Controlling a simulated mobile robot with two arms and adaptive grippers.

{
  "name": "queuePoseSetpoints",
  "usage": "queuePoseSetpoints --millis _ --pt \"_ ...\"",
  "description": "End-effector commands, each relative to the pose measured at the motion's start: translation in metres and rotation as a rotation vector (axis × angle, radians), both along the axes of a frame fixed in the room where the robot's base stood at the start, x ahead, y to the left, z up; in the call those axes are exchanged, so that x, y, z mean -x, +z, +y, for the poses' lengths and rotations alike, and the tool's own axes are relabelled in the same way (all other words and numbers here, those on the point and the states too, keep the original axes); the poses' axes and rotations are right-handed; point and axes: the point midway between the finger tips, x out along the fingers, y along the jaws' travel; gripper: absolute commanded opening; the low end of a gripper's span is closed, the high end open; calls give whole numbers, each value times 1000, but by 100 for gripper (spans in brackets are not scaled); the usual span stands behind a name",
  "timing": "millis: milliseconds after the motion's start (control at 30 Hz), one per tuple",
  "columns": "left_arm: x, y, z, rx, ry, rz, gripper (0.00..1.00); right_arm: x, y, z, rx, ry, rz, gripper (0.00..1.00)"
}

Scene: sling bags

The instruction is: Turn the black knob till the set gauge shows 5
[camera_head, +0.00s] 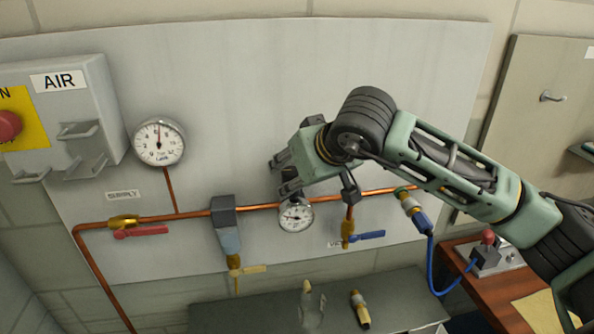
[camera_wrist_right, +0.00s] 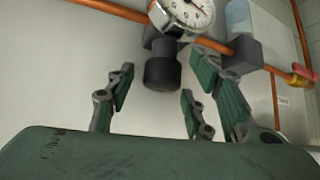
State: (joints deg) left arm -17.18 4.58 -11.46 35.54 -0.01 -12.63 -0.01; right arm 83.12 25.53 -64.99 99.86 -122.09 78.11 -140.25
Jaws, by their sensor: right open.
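The black knob (camera_wrist_right: 162,73) shows in the right wrist view, attached by the set gauge. In the head view it is hidden behind my right gripper. The set gauge (camera_head: 296,216) is a small round white dial on the copper pipe; its reading is too small to tell. It also shows, partly cut off, in the right wrist view (camera_wrist_right: 190,12). My right gripper (camera_head: 284,176) is open just above the set gauge. In the wrist view its fingers (camera_wrist_right: 158,88) stand apart on both sides of the knob, with no clear contact. My left gripper is not in view.
A larger supply gauge (camera_head: 159,142) and a grey AIR box (camera_head: 84,119) are at the left. A copper pipe (camera_head: 180,217) carries a red-handled valve (camera_head: 141,231) and a filter (camera_head: 226,231). A blue-handled valve (camera_head: 367,235) hangs right of the set gauge. A grey bench (camera_head: 240,317) lies below.

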Motion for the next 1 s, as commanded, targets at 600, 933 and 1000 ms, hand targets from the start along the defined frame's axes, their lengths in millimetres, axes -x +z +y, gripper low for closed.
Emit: queuePoseSetpoints --millis 600,933,1000 --pt "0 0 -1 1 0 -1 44 0 0 0 -1 -1 0 6" --pt "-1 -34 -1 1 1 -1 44 1 -5 3 1 -147 -3 6" --pt "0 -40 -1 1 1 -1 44 1 -4 3 1 -197 -3 6"
